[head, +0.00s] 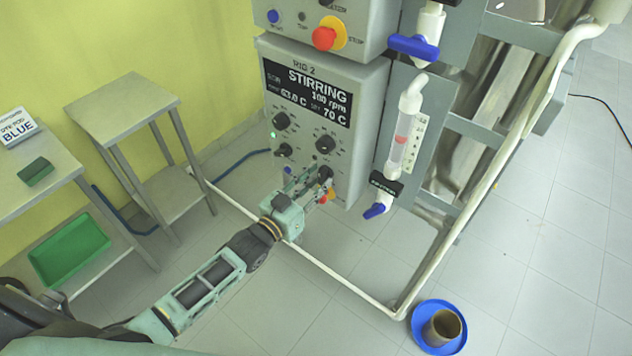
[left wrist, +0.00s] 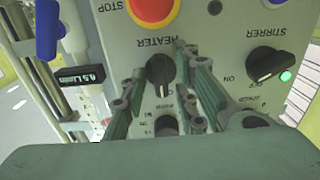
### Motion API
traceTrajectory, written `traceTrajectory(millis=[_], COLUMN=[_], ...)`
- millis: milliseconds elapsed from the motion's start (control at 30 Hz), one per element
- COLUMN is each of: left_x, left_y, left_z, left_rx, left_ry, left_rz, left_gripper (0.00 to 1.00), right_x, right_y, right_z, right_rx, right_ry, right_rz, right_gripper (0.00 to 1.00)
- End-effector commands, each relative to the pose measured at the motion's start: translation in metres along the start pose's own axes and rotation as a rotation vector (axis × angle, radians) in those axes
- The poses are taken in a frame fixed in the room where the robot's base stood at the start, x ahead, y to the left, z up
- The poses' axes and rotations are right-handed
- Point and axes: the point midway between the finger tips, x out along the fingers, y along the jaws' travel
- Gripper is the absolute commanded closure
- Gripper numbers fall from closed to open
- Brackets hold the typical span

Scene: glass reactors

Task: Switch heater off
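The grey RIG 2 control box (head: 350,80) has a dark display reading STIRRING, 100 rpm, 63.0 C and 70 C. The black heater knob (left wrist: 160,70) shows in the left wrist view, under a HEATER label; in the head view it is at the panel's lower right (head: 326,173). My left gripper (head: 312,178) is at this lower part of the panel. In the left wrist view its fingers (left wrist: 163,77) are apart, one on each side of the heater knob; contact cannot be told. The knob's on/off marks are partly hidden. My right gripper is out of view.
The stirrer knob (left wrist: 267,64), with a lit green lamp, is beside the heater knob. A red stop button (left wrist: 152,8) on yellow is close by. A flow meter (head: 400,145) with blue valves stands right of the box. A white rail (head: 350,288) crosses in front.

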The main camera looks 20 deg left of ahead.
Motion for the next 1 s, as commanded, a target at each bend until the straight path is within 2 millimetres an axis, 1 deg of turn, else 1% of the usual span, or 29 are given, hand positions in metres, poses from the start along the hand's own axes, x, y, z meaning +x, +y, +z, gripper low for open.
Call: traceTrajectory(millis=[300, 433, 567, 800, 900, 1000], left_x=[0.0, -0.01, -0.034, -0.086, -0.102, -0.113], left_y=[0.0, -0.001, 0.0, 0.0, 0.0, 0.0], left_z=[-0.001, 0.0, 0.001, 0.001, 0.0, 0.0], left_rx=[0.002, 0.002, 0.002, 0.002, 0.002, 0.001], left_ry=[0.002, 0.001, -0.003, -0.002, -0.001, 0.0], left_rz=[0.0, 0.0, 0.0, 0.0, 0.0, 0.0], left_gripper=[0.68, 0.68, 0.68, 0.68, 0.68, 0.68], right_x=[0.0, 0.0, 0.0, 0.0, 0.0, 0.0], right_y=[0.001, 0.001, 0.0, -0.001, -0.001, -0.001], right_z=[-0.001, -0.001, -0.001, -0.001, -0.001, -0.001], right_rx=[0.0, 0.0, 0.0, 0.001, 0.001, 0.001], right_ry=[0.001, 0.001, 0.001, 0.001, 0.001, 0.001], right_rz=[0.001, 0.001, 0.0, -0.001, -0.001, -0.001], right_gripper=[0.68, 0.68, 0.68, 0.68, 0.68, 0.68])
